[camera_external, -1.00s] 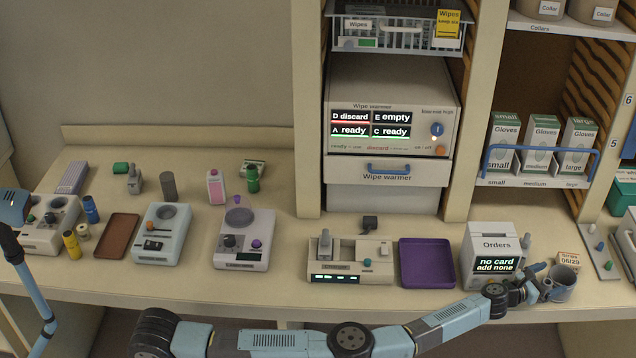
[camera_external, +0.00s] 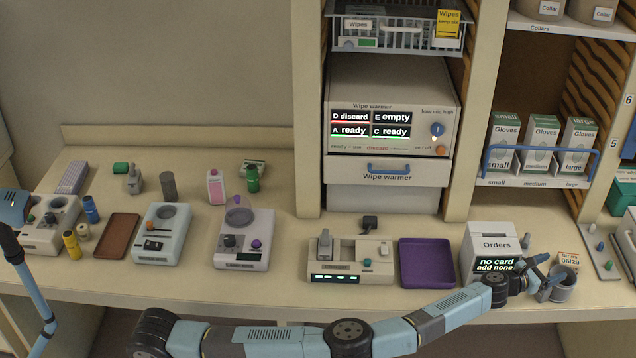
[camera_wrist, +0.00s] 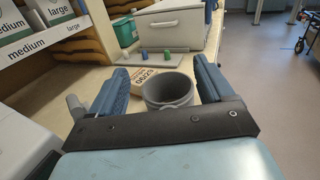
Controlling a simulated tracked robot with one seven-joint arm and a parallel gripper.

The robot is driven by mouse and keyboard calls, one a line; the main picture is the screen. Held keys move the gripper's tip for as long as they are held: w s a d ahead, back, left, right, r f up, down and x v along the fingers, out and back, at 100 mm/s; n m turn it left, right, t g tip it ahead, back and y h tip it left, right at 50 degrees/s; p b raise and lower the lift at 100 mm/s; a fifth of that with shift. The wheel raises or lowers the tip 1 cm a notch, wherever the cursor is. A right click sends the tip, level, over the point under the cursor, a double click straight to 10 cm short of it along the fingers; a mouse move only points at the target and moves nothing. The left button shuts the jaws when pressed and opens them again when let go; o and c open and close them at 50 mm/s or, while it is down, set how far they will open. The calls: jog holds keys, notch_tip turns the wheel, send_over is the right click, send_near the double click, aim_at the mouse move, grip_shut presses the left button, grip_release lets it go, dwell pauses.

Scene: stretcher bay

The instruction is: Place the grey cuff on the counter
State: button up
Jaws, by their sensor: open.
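The grey cuff (camera_external: 564,288) looks like a round, hollow, open-topped grey piece. It stands upright on the counter (camera_external: 420,303) near the front edge, right of the Orders box. In the wrist view the cuff (camera_wrist: 167,90) lies between and just beyond the fingers, with its open top and inside showing. My gripper (camera_external: 546,276) is open, one finger on each side of the cuff's near part; I cannot tell whether either finger touches it. In the wrist view my gripper (camera_wrist: 162,92) holds nothing between its fingers, and its black crossbar hides the cuff's lower part.
The Orders box (camera_external: 488,248) stands left of the gripper, with a purple tray (camera_external: 427,263) beyond it. A small strips box (camera_external: 568,259) sits right behind the cuff. Glove boxes (camera_external: 540,143) stand on a shelf above. Bare counter shows in front of the purple tray.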

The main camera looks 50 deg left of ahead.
jog(key=shift+c, duration=0.9)
jog(key=s+a+r+n+y, duration=0.1)
jog(key=a+r+n+y, duration=0.1)
jog(key=a+r, duration=0.55)
jog(key=s+d+f+m+g, duration=0.2)
jog(key=s+d+g, duration=0.15)
jog(key=s, duration=0.75)
notch_tip(320, 180, down, 10)
jog(key=shift+g, duration=0.35)
jog(key=shift+a+x, duration=0.15)
jog(key=shift+x, duration=1.85)
jog(key=shift+a+x, duration=0.1)
jog(key=shift+x, duration=1.9)
jog(key=shift+a+x, duration=0.2)
jog(key=shift+x, duration=2.5)
